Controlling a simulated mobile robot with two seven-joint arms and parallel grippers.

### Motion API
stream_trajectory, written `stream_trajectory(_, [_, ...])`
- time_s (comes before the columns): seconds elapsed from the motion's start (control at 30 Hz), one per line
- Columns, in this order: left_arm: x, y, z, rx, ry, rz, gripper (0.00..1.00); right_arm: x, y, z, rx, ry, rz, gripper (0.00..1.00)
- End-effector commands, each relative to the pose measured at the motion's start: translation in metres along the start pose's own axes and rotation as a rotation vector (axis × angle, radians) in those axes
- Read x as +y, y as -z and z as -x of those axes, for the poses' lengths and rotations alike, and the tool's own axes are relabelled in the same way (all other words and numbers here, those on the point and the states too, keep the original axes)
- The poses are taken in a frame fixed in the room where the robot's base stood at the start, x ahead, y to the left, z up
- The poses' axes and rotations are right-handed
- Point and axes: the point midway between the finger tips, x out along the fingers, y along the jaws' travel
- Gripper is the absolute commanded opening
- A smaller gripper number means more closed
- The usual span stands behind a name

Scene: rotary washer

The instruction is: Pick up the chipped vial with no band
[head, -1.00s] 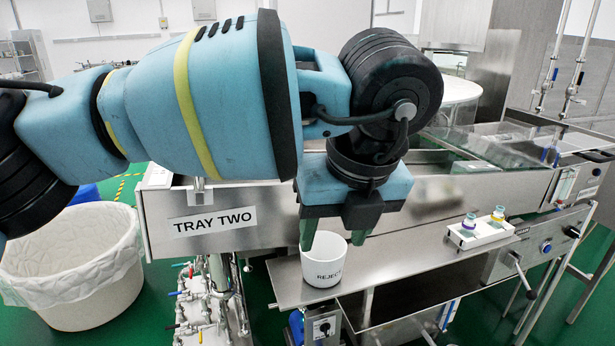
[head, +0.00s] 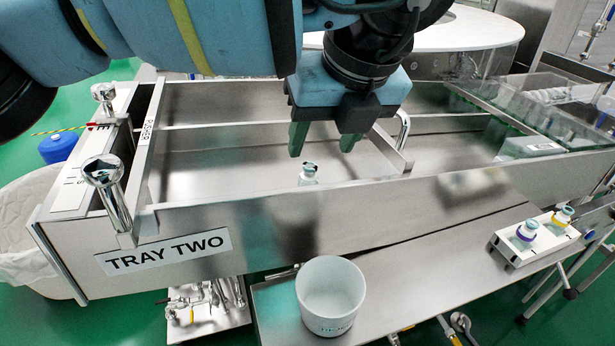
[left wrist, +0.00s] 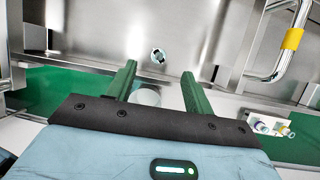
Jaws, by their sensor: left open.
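A small clear vial (head: 308,175) with a dark mark at its top stands in the metal tray near its front wall; no coloured band shows on the visible part. Its lower part is hidden by the wall. In the left wrist view the vial (left wrist: 158,56) shows from above, beyond the fingertips and between their lines. My left gripper (head: 322,150) is open and empty, with green fingers pointing down above the tray, close to the vial in the head view. It also shows in the left wrist view (left wrist: 158,75). My right gripper is not in view.
The white reject cup (head: 330,300) stands on the shelf in front of the tray. A white rack (head: 520,250) with a purple-banded and a yellow-banded vial sits at right. The tray wall (head: 290,205), a bent handle (head: 403,130) and metal knobs (head: 103,170) stand up nearby.

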Motion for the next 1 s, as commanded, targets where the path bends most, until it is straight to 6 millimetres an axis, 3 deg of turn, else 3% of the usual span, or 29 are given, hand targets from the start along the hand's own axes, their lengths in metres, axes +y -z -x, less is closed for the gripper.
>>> stream_trajectory(0.23, [0.0, 0.001, -0.028, 0.006, -0.002, 0.0, 0.52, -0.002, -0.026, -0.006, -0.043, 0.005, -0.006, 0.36])
stream_trajectory(0.53, [0.0, 0.001, -0.033, 0.003, 0.0, 0.0, 0.52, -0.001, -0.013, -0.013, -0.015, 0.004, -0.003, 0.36])
stream_trajectory(0.83, [0.002, 0.004, -0.072, 0.007, -0.003, 0.001, 0.52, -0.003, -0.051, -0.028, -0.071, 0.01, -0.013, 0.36])
stream_trajectory(1.0, [0.002, 0.003, -0.08, 0.003, -0.002, 0.001, 0.52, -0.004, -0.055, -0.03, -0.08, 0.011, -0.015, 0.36])
